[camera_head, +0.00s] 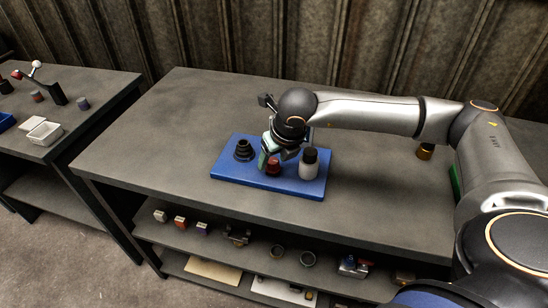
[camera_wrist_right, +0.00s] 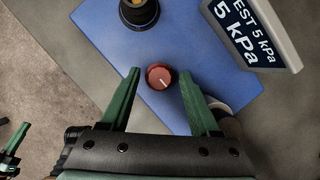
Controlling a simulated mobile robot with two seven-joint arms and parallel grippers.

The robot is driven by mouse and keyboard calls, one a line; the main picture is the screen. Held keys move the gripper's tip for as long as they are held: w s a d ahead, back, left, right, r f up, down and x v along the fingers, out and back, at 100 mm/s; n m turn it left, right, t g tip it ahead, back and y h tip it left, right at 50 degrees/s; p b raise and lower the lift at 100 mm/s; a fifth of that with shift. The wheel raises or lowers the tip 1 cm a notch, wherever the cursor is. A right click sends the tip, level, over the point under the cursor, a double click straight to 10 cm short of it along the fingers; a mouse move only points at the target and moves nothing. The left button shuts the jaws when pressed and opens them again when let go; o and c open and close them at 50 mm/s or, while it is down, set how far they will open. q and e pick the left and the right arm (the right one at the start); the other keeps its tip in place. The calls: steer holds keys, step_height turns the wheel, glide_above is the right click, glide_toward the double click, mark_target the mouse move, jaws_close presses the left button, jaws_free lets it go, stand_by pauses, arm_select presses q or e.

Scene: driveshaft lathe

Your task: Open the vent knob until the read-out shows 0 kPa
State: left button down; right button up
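The vent knob (camera_wrist_right: 161,76) is a small round red knob with a white pointer line, on a blue base plate (camera_wrist_right: 110,32). In the head view the red knob (camera_head: 273,167) shows partly behind my right gripper (camera_head: 268,158). In the right wrist view my right gripper (camera_wrist_right: 160,84) is open, its two green fingers on either side of the knob with gaps to both. The read-out (camera_wrist_right: 252,30) at the upper right of that view shows "5 kPa" and a cut-off line ending "EST 5 kPa".
A black stepped fitting (camera_head: 244,150) stands on the plate left of the knob, and a white bottle-like part with a black top (camera_head: 309,163) stands to the right. The grey bench (camera_head: 150,150) is mostly clear around the plate. Shelves below hold several small parts.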

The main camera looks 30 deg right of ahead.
jaws_close()
stand_by(0.5)
